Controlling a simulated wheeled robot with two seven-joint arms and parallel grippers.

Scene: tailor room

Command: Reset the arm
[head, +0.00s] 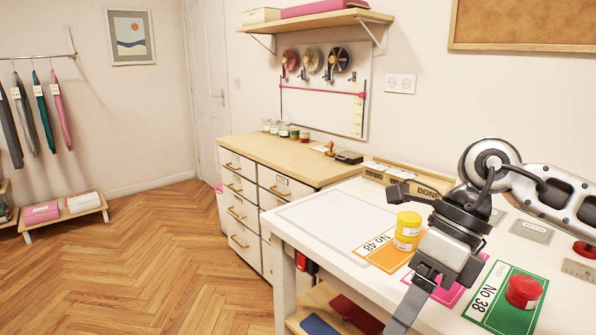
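My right arm comes in from the right edge, and its gripper (440,222) hangs over the white table (325,222). A stack of yellow round pieces (407,230) stands on the orange "No 48" card (377,254), just left of the gripper in the picture. My gripper hides part of the pink card (448,293). A red round piece (523,291) sits on the green "No 38" card (490,308). My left gripper is not in view.
A wooden "DONE" tray (425,186) lies along the table's back. A wood-topped drawer cabinet (262,155) stands behind the table, with jars and a stamp on top. A grey plate (531,231) and a ruler (580,270) lie at right. The left floor is mostly free.

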